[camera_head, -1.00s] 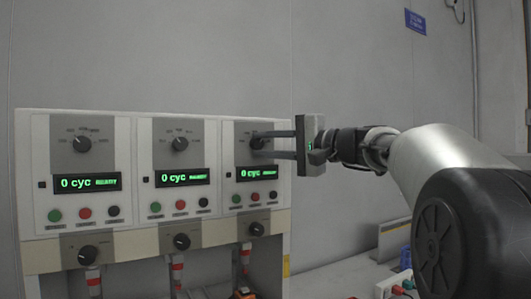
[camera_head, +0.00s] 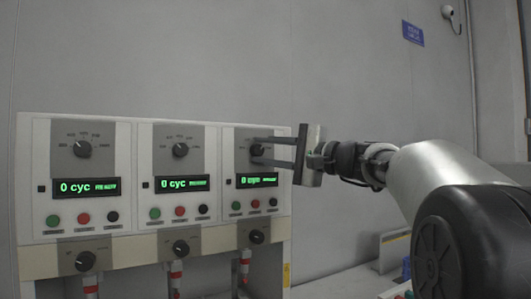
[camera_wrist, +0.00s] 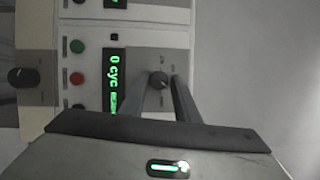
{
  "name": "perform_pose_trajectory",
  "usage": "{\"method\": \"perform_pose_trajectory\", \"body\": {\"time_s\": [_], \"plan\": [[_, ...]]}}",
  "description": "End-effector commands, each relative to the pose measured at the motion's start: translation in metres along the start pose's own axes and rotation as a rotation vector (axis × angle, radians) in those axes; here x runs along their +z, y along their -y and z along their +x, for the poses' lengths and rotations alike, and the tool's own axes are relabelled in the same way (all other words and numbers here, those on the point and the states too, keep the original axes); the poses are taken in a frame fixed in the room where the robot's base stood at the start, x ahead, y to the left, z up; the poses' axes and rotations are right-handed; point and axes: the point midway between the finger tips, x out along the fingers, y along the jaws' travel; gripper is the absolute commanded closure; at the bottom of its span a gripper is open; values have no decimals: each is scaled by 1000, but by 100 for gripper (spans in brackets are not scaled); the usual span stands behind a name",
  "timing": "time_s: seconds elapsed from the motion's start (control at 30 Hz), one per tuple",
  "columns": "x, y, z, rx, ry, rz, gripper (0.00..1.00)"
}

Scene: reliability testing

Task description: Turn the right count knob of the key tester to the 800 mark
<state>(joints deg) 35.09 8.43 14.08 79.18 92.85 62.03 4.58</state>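The key tester (camera_head: 150,236) is a pale panel with three units side by side, each with a black count knob above a green display. The right count knob (camera_head: 257,149) is on the right-hand unit; its scale marks are too small to read. It also shows in the wrist view (camera_wrist: 158,81). My gripper (camera_head: 257,150) reaches it from the right, with one finger above and one below the knob in the head view. The fingers are apart, and the knob lies between their tips. I cannot tell whether either finger touches it.
The left count knob (camera_head: 82,149) and middle count knob (camera_head: 180,150) are clear of my gripper. The right display (camera_head: 257,181), several coloured buttons and a lower black knob (camera_head: 257,237) sit just below it.

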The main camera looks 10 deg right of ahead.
Motion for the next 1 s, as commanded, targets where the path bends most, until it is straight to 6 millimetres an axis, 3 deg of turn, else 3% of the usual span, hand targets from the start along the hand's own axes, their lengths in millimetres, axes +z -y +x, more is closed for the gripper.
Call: {"method": "perform_pose_trajectory", "body": {"time_s": [0.07, 0.47, 0.67, 1.0], "plan": [[0, 0, 0, 0, 0, -1, 58], [0, -1, -8, 3, -1, -1, 58], [-1, -1, -44, 4, -4, -1, 58], [-1, 0, -127, 2, -3, -1, 58]]}}
